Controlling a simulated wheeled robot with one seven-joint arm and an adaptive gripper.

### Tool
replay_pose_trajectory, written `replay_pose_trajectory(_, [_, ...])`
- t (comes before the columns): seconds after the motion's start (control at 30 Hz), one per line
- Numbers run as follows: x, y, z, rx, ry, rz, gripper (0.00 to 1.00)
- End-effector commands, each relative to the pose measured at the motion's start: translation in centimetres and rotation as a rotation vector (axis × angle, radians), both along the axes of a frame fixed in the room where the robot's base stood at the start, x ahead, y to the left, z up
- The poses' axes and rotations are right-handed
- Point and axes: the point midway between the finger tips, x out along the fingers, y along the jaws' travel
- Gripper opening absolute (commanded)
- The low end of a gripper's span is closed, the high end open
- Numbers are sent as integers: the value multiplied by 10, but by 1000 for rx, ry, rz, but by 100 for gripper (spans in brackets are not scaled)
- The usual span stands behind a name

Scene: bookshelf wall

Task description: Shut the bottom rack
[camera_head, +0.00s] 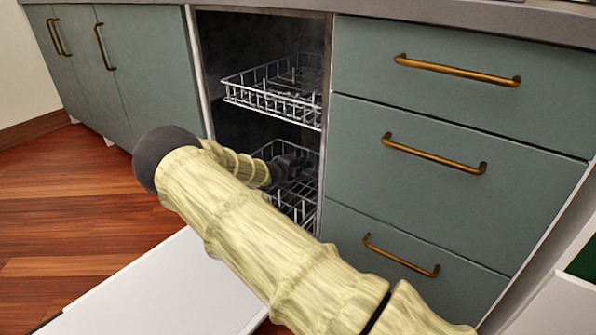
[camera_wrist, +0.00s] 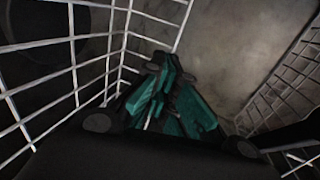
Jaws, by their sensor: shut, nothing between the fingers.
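The bottom rack (camera_head: 303,207) is a white wire basket low in the open dishwasher. It seems to sit mostly inside the cavity, but my arm hides its front left part, so I cannot tell how far out it stands. My gripper (camera_head: 292,168) is dark and reaches into the dishwasher at the rack. In the wrist view my gripper (camera_wrist: 165,90) shows teal and black fingers, shut and empty. The rack's wire wall (camera_wrist: 75,65) rises close on the left of the fingers there, and more wires show at right. I cannot tell whether the fingers touch the wires.
The upper rack (camera_head: 275,95) stands above my gripper and is empty. The white dishwasher door (camera_head: 165,290) is lowered in front, beneath my arm. Green drawers (camera_head: 440,115) with brass handles flank the opening at right, cabinets (camera_head: 150,70) at left. Wood floor (camera_head: 70,220) is clear at left.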

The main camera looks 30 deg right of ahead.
Motion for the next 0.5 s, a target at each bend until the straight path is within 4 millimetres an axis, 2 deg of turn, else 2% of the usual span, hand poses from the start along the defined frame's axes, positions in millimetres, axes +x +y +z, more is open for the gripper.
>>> replay_pose_trajectory(0.03, [2, -8, -7, 0, -1, -1, 0])
replay_pose_trajectory(0.2, [10, -28, -14, 1, 0, -1, 0])
replay_pose_trajectory(0.5, [21, -54, -12, 1, 1, -1, 0])
